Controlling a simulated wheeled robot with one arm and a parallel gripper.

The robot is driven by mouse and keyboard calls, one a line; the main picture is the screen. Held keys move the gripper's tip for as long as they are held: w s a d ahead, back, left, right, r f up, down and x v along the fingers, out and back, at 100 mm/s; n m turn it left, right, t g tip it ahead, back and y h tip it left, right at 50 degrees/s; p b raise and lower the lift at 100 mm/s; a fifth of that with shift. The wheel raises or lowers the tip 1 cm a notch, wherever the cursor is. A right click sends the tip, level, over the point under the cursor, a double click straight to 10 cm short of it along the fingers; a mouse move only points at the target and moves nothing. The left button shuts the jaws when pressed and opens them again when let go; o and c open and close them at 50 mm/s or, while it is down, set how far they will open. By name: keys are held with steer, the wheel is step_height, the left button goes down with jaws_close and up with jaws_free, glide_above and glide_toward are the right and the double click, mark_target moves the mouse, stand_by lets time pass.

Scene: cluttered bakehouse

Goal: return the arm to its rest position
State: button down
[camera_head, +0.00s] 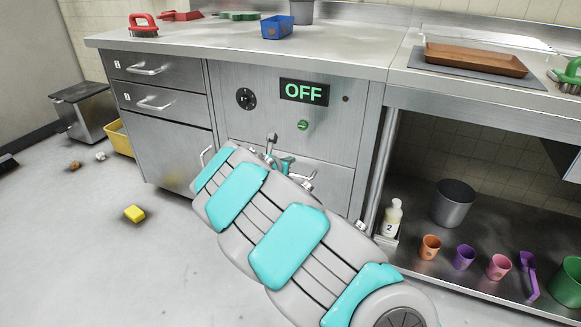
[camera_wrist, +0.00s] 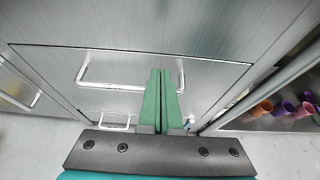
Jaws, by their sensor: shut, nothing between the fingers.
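My arm reaches forward across the floor toward the steel cabinet front in the head view. My gripper's fingers are mostly hidden behind my arm there. In the wrist view my gripper (camera_wrist: 164,98) shows its two green fingers side by side, shut and empty. They point at a steel drawer front (camera_wrist: 210,85) with a bar handle (camera_wrist: 120,70) to the left of the fingertips. I cannot tell whether the fingers touch the front.
A panel with a green "OFF" display (camera_head: 304,91) is above the drawer. A yellow block (camera_head: 134,214) lies on the floor at left. A bottle (camera_head: 392,217), a grey bucket (camera_head: 453,203) and several cups stand on the low shelf at right. Floor at left is mostly clear.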

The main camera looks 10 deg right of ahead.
step_height(320, 180, up, 5)
steer(key=s, duration=0.1)
steer(key=s+d+r+m+g+h, duration=0.3)
steer(key=s+d+r+m, duration=0.3)
steer(key=s+d+m, duration=0.45)
steer(key=s+d+m+g+y, duration=0.1)
steer(key=s+d+m+g, duration=0.3)
steer(key=s, duration=0.4)
steer(key=s+d+m+g, duration=0.1)
steer(key=s+d+m, duration=0.3)
steer(key=s+d, duration=0.3)
steer(key=s+a+f+m+g+y, duration=0.1)
steer(key=s+a, duration=0.4)
steer(key=s, duration=0.5)
steer(key=s+a+f+m+g+y, duration=0.2)
steer(key=s+m, duration=0.4)
steer(key=s, duration=0.4)
steer(key=s+a+f+m+g+y, duration=0.2)
steer(key=s+a, duration=0.5)
steer(key=s, duration=0.4)
steer(key=f+m+y, duration=0.1)
steer(key=m+y, duration=0.1)
steer(key=y, duration=0.1)
steer(key=shift+a+f+y, duration=0.2)
steer(key=shift+a+y, duration=0.1)
steer(key=shift+a, duration=0.05)
steer(key=shift+m, duration=0.25)
